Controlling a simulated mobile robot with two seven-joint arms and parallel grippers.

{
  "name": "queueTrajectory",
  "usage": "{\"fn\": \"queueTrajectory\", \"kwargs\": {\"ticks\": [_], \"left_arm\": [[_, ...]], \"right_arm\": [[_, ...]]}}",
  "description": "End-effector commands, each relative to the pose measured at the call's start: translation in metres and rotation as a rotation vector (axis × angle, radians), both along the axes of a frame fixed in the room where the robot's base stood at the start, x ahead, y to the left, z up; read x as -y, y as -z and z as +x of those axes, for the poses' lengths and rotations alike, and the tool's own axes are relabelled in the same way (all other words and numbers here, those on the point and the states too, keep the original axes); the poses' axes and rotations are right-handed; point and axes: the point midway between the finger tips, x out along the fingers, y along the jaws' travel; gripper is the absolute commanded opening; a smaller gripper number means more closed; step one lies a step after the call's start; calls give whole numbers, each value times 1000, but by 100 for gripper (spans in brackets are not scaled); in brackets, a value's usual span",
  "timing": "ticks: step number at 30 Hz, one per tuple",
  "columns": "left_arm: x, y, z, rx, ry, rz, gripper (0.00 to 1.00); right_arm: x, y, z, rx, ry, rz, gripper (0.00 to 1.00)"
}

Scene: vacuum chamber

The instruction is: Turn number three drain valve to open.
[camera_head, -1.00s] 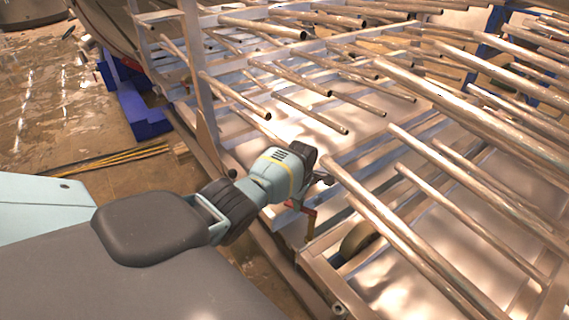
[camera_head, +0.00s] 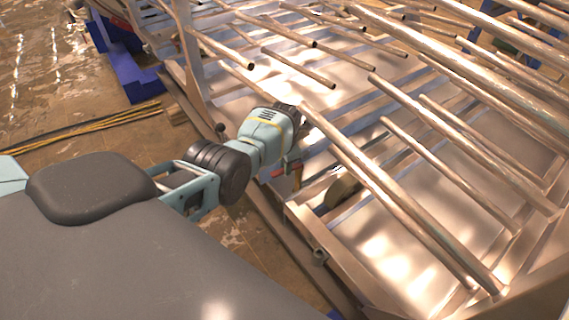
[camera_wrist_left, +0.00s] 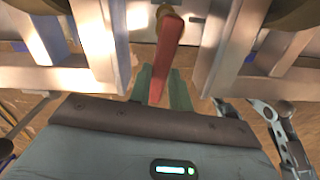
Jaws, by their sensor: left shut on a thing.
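The drain valve's red lever handle (camera_wrist_left: 167,58) points toward me in the left wrist view, with its brass-coloured pivot at the top. The green fingers of my left gripper (camera_wrist_left: 163,76) lie on either side of the lever and are shut on it. In the head view the left gripper (camera_head: 289,163) reaches down at the frame's near edge, and a small part of the red handle shows beside it (camera_head: 279,172). The valve's number cannot be read. The right gripper is not in view.
Long metal pipes (camera_head: 390,200) run across the frame just right of the left gripper. A metal upright (camera_head: 190,55) stands behind it. Blue blocks (camera_head: 125,75) and yellow-black cables (camera_head: 85,125) lie on the wet floor at left, where there is free room.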

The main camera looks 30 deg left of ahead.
Motion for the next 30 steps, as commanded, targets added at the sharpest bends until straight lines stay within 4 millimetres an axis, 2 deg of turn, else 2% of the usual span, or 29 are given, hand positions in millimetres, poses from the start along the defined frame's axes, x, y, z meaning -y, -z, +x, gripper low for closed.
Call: {"fn": "queueTrajectory", "kwargs": {"ticks": [10,28,29,30], "left_arm": [[4,1,-3,-3,-157,-1,0],[5,1,-3,-2,-192,-3,0],[5,1,-3,-2,-192,-3,24],[5,1,-3,-2,-192,-3,29]], "right_arm": [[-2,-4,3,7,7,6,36],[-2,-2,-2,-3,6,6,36],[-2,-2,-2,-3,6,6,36],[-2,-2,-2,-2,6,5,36]]}}
